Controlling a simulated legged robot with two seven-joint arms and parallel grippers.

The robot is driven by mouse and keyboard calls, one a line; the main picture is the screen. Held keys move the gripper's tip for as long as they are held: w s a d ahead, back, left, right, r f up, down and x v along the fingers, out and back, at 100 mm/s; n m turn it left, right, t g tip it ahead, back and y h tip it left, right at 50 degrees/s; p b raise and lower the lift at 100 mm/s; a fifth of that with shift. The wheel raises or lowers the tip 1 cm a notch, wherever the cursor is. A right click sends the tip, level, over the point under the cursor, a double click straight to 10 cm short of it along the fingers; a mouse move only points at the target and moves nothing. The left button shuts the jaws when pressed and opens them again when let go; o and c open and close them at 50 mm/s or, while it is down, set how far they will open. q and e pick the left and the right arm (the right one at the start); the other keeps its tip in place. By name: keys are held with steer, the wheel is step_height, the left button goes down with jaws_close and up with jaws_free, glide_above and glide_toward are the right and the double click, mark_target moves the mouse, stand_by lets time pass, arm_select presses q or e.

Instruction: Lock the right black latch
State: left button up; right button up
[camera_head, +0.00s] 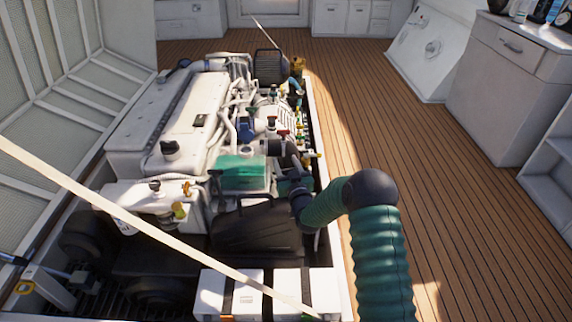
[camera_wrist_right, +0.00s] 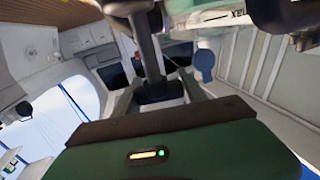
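A white box (camera_head: 248,294) sits at the near end of the engine hatch in the head view, with dark upright bands on it. The right dark band (camera_head: 306,289) is near the box's right end. I cannot tell for sure which dark part is the right black latch, or how it stands. My right arm comes in from the bottom right with a green sleeve. Its dark end, with the right gripper (camera_head: 299,199), is over the hatch's right side, beyond the white box. Its fingers blend with dark engine parts. My left gripper is not in view.
The white engine (camera_head: 168,112) fills the hatch. A pale strap (camera_head: 130,219) runs diagonally across the near side. The raised white hatch panel (camera_head: 62,85) stands at left. The plank floor (camera_head: 440,190) at right is clear, with white cabinets (camera_head: 513,90) beyond.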

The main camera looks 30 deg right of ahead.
steer(key=c, duration=0.7)
steer(key=m+g+h, duration=0.1)
steer(key=h, duration=0.1)
steer(key=m+g+h+p, duration=0.1)
steer(key=m+h, duration=0.1)
steer(key=shift+s+d+h, duration=0.2)
steer(key=shift+d+h, duration=0.1)
steer(key=shift+d, duration=0.1)
steer(key=o, duration=1.4)
steer(key=shift+c, duration=0.2)
